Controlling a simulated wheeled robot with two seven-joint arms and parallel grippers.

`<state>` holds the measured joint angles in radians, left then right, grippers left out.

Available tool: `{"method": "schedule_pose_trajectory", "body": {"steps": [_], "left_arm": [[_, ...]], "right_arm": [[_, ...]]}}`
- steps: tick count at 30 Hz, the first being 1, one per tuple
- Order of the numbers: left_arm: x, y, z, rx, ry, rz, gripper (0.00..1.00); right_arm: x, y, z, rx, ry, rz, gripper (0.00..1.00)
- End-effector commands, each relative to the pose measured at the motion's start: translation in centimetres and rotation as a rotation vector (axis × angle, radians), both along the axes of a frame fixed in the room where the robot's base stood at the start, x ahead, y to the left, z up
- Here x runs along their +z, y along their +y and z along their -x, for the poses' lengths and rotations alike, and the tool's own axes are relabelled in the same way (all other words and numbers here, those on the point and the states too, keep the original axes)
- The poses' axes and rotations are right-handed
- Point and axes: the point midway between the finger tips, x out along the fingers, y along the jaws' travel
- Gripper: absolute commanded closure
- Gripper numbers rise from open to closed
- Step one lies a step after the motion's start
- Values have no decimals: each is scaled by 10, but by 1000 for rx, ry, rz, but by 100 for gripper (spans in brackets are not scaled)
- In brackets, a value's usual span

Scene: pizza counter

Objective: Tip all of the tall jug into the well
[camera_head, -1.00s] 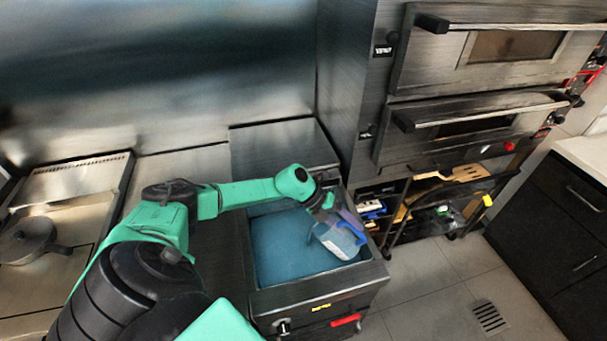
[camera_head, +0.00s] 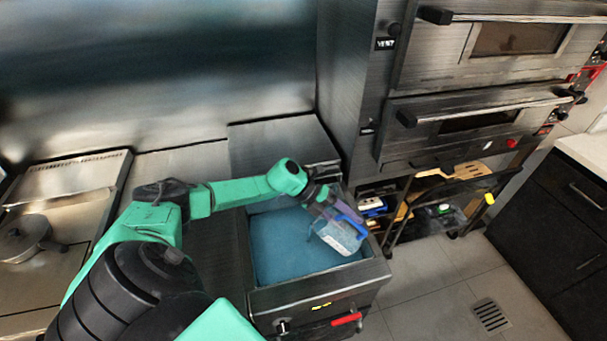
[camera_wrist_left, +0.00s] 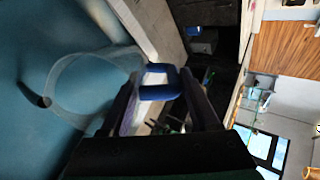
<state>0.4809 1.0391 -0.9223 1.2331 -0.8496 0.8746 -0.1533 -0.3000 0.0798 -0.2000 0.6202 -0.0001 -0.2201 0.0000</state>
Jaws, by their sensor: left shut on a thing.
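The tall jug (camera_head: 339,237) is clear with a blue handle. It is tilted over the right side of the blue-bottomed well (camera_head: 275,252), its mouth to the lower left. My left gripper (camera_head: 335,207) is shut on the jug's handle. In the left wrist view the blue handle (camera_wrist_left: 160,83) sits between the fingers of my left gripper (camera_wrist_left: 165,100), and the clear jug (camera_wrist_left: 92,85) lies tipped over the blue well (camera_wrist_left: 30,60). I cannot tell how much is left in the jug. My right gripper is not in view.
The well's metal rim (camera_head: 322,288) surrounds it, with a red-handled valve (camera_head: 346,320) on its front. Stacked ovens (camera_head: 470,120) stand to the right above an open shelf. A pan (camera_head: 25,240) sits on the left cooktop. The tiled floor (camera_head: 430,275) is clear.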

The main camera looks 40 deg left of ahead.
Motion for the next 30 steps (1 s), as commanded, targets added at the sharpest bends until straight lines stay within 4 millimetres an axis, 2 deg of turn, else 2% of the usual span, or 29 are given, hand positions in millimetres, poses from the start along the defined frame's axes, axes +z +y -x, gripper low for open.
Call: {"method": "schedule_pose_trajectory", "body": {"steps": [30], "left_arm": [[8, 6, 2, -1, -24, 85, 100]], "right_arm": [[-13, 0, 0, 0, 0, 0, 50]]}}
